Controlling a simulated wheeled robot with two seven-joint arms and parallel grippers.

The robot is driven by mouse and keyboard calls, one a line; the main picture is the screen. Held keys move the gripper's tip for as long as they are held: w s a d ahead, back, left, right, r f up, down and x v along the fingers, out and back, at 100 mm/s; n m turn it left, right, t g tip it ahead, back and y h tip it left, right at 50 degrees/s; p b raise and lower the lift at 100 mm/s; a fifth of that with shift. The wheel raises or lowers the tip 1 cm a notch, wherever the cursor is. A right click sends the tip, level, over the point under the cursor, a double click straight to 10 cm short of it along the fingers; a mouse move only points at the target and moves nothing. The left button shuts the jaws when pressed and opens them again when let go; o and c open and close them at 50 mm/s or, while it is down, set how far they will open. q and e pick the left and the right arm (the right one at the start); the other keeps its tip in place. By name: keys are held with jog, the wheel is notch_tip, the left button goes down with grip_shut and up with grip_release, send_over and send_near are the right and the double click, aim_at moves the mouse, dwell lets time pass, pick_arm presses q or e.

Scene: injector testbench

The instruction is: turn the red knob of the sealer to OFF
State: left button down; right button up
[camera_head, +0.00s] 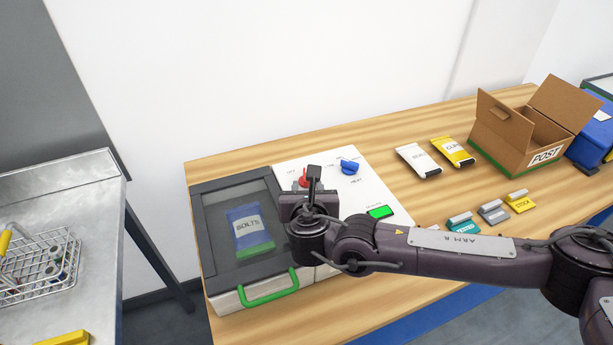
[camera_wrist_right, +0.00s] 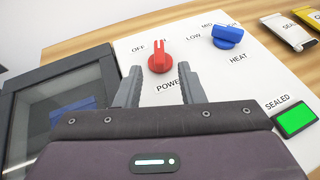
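The sealer has a white panel (camera_wrist_right: 135,48) with a red knob (camera_wrist_right: 159,58) above the word POWER. The knob's pale mark points up, slightly right, away from the OFF label on the left; the other label is partly hidden behind it. In the head view the red knob (camera_head: 303,180) is mostly covered by my right gripper (camera_head: 310,182). In the right wrist view that gripper (camera_wrist_right: 160,80) is open, its fingertips either side of and just short of the knob, with nothing between them. My left gripper is not in view.
A blue HEAT knob (camera_head: 348,167) sits right of the red one, and a lit green SEALED lamp (camera_head: 380,211) lies below it. The sealer's dark-framed lid (camera_head: 205,225) is closed over a BOLTS bag (camera_head: 247,228). Pouches, colored tags and an open POST box (camera_head: 490,152) stand to the right.

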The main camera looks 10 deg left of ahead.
jog(key=shift+p+x, duration=0.6)
jog(key=shift+x, duration=2.4)
jog(key=shift+a, duration=0.1)
grip_shut()
